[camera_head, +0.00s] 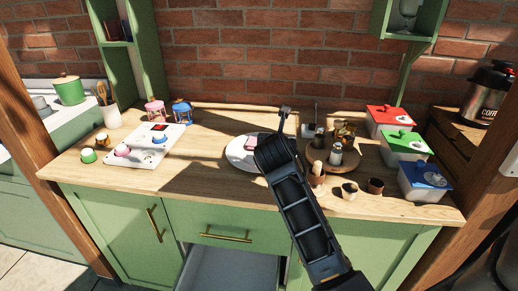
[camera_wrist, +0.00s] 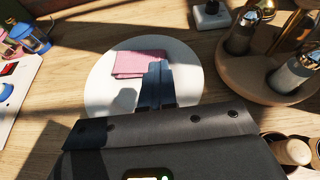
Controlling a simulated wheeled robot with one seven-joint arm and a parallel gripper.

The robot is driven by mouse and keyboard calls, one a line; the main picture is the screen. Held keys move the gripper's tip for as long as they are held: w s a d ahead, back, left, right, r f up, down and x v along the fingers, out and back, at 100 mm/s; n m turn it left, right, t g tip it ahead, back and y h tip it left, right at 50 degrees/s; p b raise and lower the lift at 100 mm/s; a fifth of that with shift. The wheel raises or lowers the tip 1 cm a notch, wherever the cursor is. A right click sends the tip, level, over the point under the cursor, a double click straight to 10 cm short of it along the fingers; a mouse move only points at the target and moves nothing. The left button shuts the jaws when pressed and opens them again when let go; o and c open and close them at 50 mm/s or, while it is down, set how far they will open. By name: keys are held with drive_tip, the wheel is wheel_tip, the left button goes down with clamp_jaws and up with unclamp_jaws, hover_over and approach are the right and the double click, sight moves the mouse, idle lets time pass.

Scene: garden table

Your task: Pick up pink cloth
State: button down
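A folded pink cloth (camera_wrist: 136,63) lies on a round white plate (camera_wrist: 104,92) in the wrist view. In the head view the cloth (camera_head: 249,143) shows as a small pink patch on the plate (camera_head: 236,155), partly covered by my arm. My gripper (camera_wrist: 156,66) reaches over the plate, its dark fingers close together and overlapping the cloth's lower right part in the wrist view. They look shut, with no cloth visibly pinched between them. Whether the tips touch the cloth is unclear. In the head view my fingers are hidden behind the arm.
Right of the plate stands a round wooden tray (camera_wrist: 236,85) with shakers and bottles. Small brown cups (camera_head: 349,191) stand near the front edge. Lidded boxes (camera_head: 404,145) line the right side. A white board (camera_head: 143,155) lies to the left, with bare wood between it and the plate.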

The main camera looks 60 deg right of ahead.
drive_tip(key=shift+s+d+r, duration=0.25)
drive_tip(key=shift+s+r, duration=0.15)
drive_tip(key=shift+s, duration=0.2)
drive_tip(key=shift+s+d+r, duration=0.2)
drive_tip(key=shift+s+r, duration=0.2)
drive_tip(key=shift+s, duration=0.15)
drive_tip(key=shift+s+d+r, duration=0.25)
drive_tip(key=shift+s+r, duration=0.15)
drive_tip(key=shift+s, duration=0.2)
drive_tip(key=shift+c, duration=1.9)
unclamp_jaws()
